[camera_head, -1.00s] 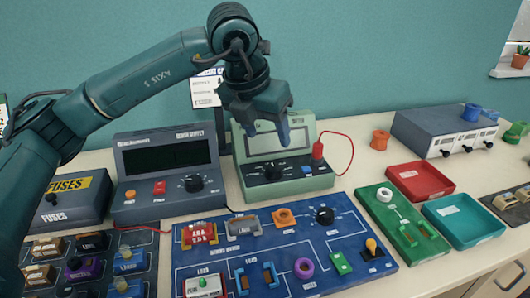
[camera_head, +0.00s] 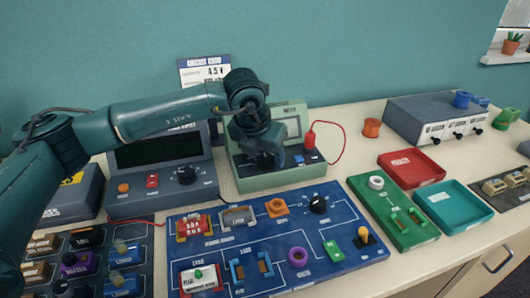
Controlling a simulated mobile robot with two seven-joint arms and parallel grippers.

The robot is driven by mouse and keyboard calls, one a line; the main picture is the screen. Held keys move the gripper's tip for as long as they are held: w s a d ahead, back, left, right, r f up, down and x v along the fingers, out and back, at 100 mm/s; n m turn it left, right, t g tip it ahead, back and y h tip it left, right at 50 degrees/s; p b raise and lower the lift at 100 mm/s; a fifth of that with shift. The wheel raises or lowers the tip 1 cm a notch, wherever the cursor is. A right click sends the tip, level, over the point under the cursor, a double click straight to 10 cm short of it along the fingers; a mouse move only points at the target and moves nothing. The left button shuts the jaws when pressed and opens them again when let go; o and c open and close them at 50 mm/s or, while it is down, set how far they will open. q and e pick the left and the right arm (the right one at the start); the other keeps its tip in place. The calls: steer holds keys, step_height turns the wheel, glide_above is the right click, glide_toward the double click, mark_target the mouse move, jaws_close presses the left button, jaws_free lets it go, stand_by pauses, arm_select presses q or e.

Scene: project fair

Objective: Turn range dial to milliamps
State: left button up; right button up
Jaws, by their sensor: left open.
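The green meter (camera_head: 283,181) stands at the back middle of the table, behind the blue circuit board. My left gripper (camera_head: 267,161) points down at the left part of the meter's control panel. It is open and sits over the range dial, which it mostly hides. I cannot tell whether the fingers touch the dial, and its pointer and markings cannot be read. The meter's screen is partly behind my arm. A red plug (camera_head: 310,138) with a red lead stands on the panel's right. My right gripper is not in view.
The dark bench supply (camera_head: 150,204), with its own black knob, stands left of the meter under my arm. The blue circuit board (camera_head: 213,262) lies in front. An orange spool (camera_head: 371,127), a red tray (camera_head: 440,175) and a teal tray (camera_head: 486,206) are to the right.

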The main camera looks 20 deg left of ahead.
arm_select(q)
steer(key=shift+f, duration=0.1)
steer(key=shift+c, duration=0.5)
steer(key=c, duration=0.9)
